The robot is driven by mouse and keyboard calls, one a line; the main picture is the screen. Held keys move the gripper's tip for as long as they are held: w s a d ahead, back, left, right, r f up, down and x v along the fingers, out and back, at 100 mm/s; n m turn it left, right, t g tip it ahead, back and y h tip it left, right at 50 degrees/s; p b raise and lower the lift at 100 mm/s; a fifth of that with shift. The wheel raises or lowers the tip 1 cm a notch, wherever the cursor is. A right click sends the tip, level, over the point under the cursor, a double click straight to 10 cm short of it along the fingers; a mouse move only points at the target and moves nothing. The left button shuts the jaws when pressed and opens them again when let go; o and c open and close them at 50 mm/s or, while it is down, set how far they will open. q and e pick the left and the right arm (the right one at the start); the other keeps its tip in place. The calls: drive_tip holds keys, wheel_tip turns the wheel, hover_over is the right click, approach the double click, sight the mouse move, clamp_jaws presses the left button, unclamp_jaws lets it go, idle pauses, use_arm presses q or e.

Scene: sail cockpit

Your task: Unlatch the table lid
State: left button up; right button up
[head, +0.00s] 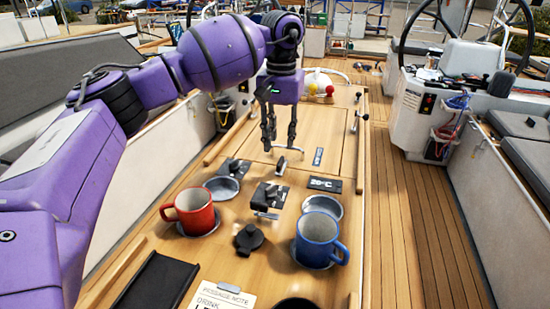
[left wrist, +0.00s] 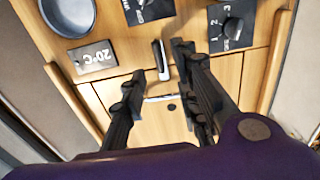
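The table lid (head: 325,113) is a flat wooden panel in the middle of the cockpit table, lying flush and closed. In the left wrist view a small upright latch lever (left wrist: 161,60), dark with a pale edge, stands by the seam at the lid's edge. A pale bar (left wrist: 157,98) lies just beyond it on the lid side. My left gripper (head: 280,142) points down over this spot, fingers apart and empty. In the left wrist view the gripper (left wrist: 160,66) has its fingertips on either side of the lever; contact cannot be told. My right gripper is not in view.
A red mug (head: 194,211) and a blue mug (head: 319,241) stand nearer me. A knob panel (head: 268,196), a 20°C display (head: 325,185) and a black tray (head: 158,281) are on the table. The wooden deck at right (head: 420,230) is clear.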

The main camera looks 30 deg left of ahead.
sight(281, 160)
use_arm(q)
drive_tip(key=f, duration=0.7)
drive_tip(key=shift+s+d+f+p, duration=0.15)
drive_tip(key=shift+d+f+p, duration=0.05)
drive_tip(key=shift+f+p, duration=0.1)
drive_tip(key=shift+c, duration=0.5)
drive_tip(key=shift+r, duration=0.1)
clamp_jaws()
